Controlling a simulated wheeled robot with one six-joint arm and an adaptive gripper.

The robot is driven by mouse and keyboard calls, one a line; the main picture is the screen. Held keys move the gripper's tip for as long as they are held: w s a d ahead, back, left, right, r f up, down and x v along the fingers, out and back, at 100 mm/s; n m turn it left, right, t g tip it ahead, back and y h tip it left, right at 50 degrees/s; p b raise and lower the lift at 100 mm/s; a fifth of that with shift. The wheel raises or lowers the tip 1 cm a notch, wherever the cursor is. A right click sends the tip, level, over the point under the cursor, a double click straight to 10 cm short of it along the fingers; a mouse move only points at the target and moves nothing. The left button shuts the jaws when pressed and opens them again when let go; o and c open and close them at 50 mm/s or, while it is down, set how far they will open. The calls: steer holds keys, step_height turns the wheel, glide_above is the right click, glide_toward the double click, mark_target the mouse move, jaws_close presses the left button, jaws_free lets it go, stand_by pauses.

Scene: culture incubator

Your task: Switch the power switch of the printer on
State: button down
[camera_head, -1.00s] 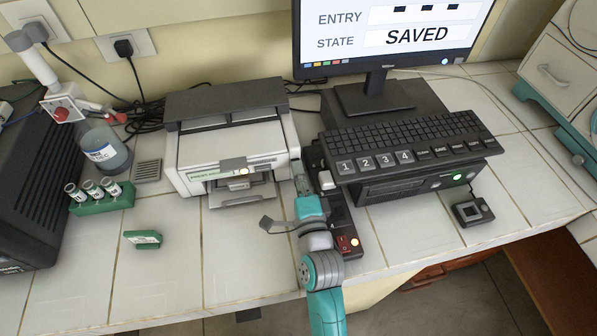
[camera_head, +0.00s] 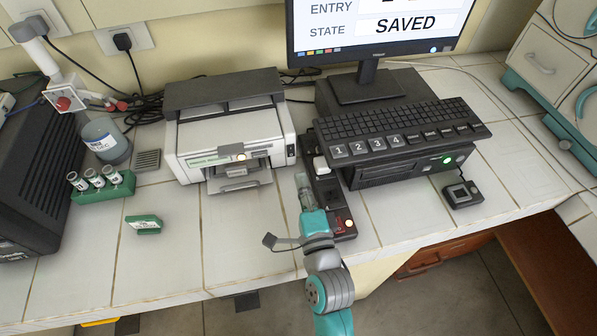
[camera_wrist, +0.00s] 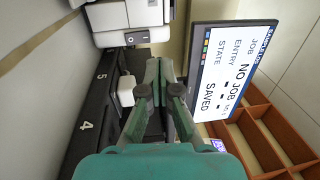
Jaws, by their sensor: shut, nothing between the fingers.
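The printer (camera_head: 232,138) is a white and dark grey machine at the back of the bench, with an orange light on its front. A small dark power switch (camera_head: 291,151) is on its right side near the front. In the wrist view, the printer (camera_wrist: 112,12) is at the top and its rocker switch (camera_wrist: 137,38) shows as a dark and white patch. I cannot tell which way it is set. My gripper (camera_head: 302,183) is shut and empty, to the right of and in front of the printer. In the wrist view, my gripper (camera_wrist: 158,66) is apart from the switch.
A dark power strip (camera_head: 324,190) with a lit red switch and white plug lies under and beside my gripper. A keyboard (camera_head: 400,128), black computer and monitor stand at the right. A green vial rack (camera_head: 105,190) and green block (camera_head: 143,224) are at the left.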

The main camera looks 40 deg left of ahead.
steer(key=shift+r+v, duration=0.2)
steer(key=shift+v, duration=0.7)
steer(key=shift+r+v, duration=0.2)
steer(key=shift+v, duration=0.65)
steer(key=shift+r+v, duration=0.25)
steer(key=shift+v, duration=0.65)
steer(key=shift+d, duration=0.15)
